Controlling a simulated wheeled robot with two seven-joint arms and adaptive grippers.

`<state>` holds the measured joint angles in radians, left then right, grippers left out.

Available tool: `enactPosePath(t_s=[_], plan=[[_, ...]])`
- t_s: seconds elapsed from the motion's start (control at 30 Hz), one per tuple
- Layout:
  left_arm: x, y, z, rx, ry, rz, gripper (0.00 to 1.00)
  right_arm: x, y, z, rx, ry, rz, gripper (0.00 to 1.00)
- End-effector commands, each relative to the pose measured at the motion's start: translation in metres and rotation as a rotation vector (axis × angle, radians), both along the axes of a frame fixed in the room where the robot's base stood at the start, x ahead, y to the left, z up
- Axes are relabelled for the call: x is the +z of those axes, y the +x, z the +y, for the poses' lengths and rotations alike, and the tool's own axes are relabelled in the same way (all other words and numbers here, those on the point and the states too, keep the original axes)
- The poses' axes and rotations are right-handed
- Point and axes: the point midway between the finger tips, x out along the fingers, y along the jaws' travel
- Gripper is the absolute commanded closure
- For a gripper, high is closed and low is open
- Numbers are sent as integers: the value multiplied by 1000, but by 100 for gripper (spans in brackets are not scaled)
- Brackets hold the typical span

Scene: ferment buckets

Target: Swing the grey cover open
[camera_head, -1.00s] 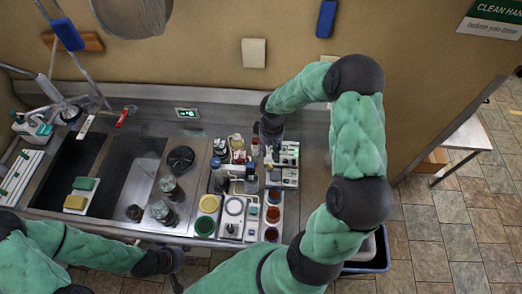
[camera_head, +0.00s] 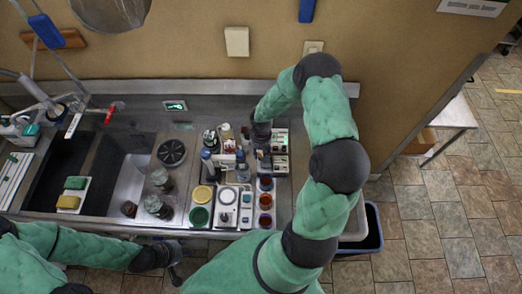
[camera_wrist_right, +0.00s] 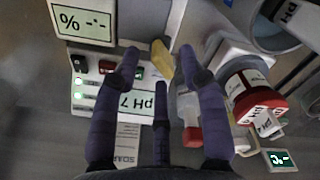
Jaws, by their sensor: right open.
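The instrument (camera_head: 281,162) stands at the right end of the counter. In the right wrist view its display (camera_wrist_right: 84,21) reads "% -.--", with small buttons and green lights below. A plain grey panel (camera_wrist_right: 150,16) beside the display may be the grey cover; I cannot tell for sure, and part lies behind my fingers. My right gripper (camera_head: 262,132), also in the wrist view (camera_wrist_right: 160,66), is open and empty above the instrument, with a yellow piece (camera_wrist_right: 161,58) seen between its fingers. My left gripper (camera_head: 175,262) is at the counter's front edge; its jaws are unclear.
Scale (camera_head: 228,196) and dark red cups (camera_head: 265,201) crowd the counter front. The sink (camera_head: 75,165) is left.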

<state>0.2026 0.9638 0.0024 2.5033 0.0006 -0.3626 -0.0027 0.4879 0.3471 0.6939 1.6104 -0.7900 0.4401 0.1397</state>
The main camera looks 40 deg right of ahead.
Motion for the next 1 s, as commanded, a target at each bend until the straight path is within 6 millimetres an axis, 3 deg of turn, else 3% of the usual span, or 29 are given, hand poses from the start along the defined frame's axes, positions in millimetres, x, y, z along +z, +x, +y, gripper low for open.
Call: enactPosePath(t_s=[0.13, 0.27, 0.3, 0.67, 1.0], plan=[[0, 0, 0, 0, 0, 0, 60, 0, 0, 0, 0, 0, 0, 60], [0, 0, 0, 0, 0, 0, 60, 0, 0, 0, 0, 0, 1, 97], [0, 0, 0, 0, 0, 0, 60, 0, 0, 0, 0, 0, 1, 100], [-6, 0, 0, 0, 0, 0, 60, -1, 0, 0, -26, -1, -1, 100], [-44, 0, 0, 0, 0, 0, 60, -4, 0, 0, -221, -1, -3, 100]])
